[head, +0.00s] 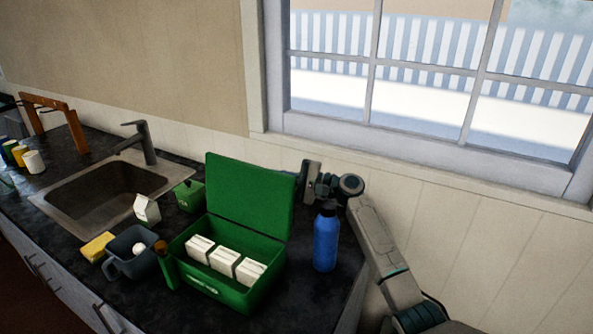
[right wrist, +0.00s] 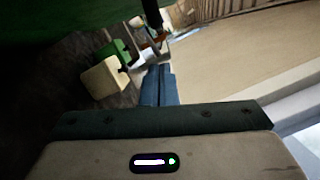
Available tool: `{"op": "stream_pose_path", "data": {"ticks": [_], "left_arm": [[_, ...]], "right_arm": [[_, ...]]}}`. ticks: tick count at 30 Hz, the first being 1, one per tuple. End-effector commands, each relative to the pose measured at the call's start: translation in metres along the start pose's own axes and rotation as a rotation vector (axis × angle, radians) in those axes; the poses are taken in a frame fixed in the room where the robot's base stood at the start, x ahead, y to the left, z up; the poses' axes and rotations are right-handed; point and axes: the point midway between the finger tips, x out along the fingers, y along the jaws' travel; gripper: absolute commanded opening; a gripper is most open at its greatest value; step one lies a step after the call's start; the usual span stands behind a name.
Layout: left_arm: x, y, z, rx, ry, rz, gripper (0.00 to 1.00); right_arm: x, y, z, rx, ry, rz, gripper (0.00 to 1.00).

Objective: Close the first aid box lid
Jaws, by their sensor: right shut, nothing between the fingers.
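The green first aid box (head: 205,285) stands on the dark counter, with several white packs inside. Its lid (head: 249,196) is open and stands roughly upright at the back of the box. My right arm reaches in from the right, and its gripper is behind the lid, with the fingertips hidden there in the head view. In the right wrist view my right gripper (right wrist: 160,85) is shut and empty. A dark green surface, likely the lid's back, fills the top left of that view. I cannot tell whether the gripper touches the lid. My left gripper is not in view.
A blue bottle (head: 326,238) stands right of the box, close to my right arm. A grey mug (head: 131,254), a yellow sponge (head: 97,247), a white carton (head: 147,209) and a green container (head: 189,196) stand to the left. The sink (head: 105,192) lies beyond them.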

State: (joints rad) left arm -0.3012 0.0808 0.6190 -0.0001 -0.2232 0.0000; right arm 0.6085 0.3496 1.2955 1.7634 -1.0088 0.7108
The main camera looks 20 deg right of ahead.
Motion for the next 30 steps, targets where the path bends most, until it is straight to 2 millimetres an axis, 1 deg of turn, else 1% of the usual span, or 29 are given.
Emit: {"op": "stream_pose_path", "data": {"ticks": [1,7,20,23,27,30], "left_arm": [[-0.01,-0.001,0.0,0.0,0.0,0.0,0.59],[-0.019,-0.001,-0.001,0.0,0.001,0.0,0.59],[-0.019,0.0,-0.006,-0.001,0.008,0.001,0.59],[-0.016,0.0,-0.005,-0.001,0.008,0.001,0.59],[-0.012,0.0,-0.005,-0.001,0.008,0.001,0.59],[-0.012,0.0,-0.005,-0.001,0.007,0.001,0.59]], "right_arm": [[0.002,-0.004,0.009,0.0,0.0,0.001,0.0],[0.005,-0.001,0.024,0.002,0.0,0.0,0.0],[0.005,0.0,0.026,-0.002,0.001,0.0,0.0],[0.007,-0.001,0.031,-0.035,0.0,0.009,0.0],[0.01,-0.004,0.043,-0.12,0.0,0.03,0.0],[0.01,-0.005,0.045,-0.134,0.001,0.035,0.0]]}}
